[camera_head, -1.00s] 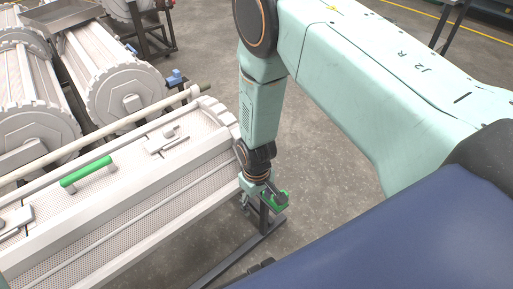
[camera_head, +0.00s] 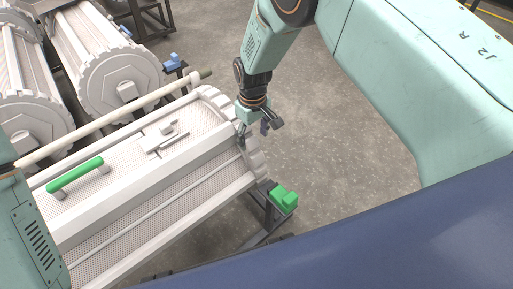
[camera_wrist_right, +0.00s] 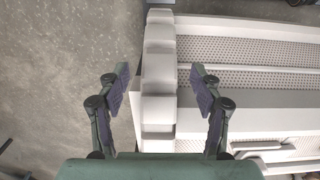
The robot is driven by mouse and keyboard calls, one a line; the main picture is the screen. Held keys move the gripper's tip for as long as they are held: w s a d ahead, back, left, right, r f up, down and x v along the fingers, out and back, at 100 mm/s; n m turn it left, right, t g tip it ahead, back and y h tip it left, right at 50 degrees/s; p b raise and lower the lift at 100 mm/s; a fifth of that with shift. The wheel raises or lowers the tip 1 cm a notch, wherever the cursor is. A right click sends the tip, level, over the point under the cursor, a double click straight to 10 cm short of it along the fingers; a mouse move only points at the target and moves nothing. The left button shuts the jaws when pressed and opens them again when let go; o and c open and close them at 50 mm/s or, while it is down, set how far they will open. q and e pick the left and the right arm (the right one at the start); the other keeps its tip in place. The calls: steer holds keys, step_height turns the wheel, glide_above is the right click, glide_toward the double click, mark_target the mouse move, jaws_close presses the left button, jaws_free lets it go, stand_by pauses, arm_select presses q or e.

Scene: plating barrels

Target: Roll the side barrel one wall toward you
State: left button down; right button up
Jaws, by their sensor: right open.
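The near side barrel (camera_head: 150,205) is white with perforated walls and a toothed end ring (camera_head: 251,165). A green handle (camera_head: 75,174) and a white latch (camera_head: 168,140) are on its upper wall. My right gripper (camera_head: 259,129) is open and empty at the right end of the barrel, by the toothed ring. In the right wrist view the gripper (camera_wrist_right: 160,75) has its two fingers on either side of the ring (camera_wrist_right: 159,70), with gaps visible; depth is unclear. My left gripper is out of view; part of my left arm shows at the left edge.
A green block (camera_head: 284,198) sits on the dark stand (camera_head: 264,218) by the barrel's end. A long pale rod (camera_head: 110,122) runs behind the barrel. Other white barrels (camera_head: 120,75) stand at the upper left. The grey floor (camera_head: 340,150) to the right is clear.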

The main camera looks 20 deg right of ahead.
mark_target(254, 149)
step_height(254, 149, down, 6)
steer(key=shift+s+b, duration=0.1)
steer(key=shift+b, duration=0.95)
steer(key=shift+f, duration=0.7)
steer(key=shift+r, duration=0.1)
steer(key=shift+c, duration=0.2)
steer(key=shift+c, duration=0.7)
jaws_close()
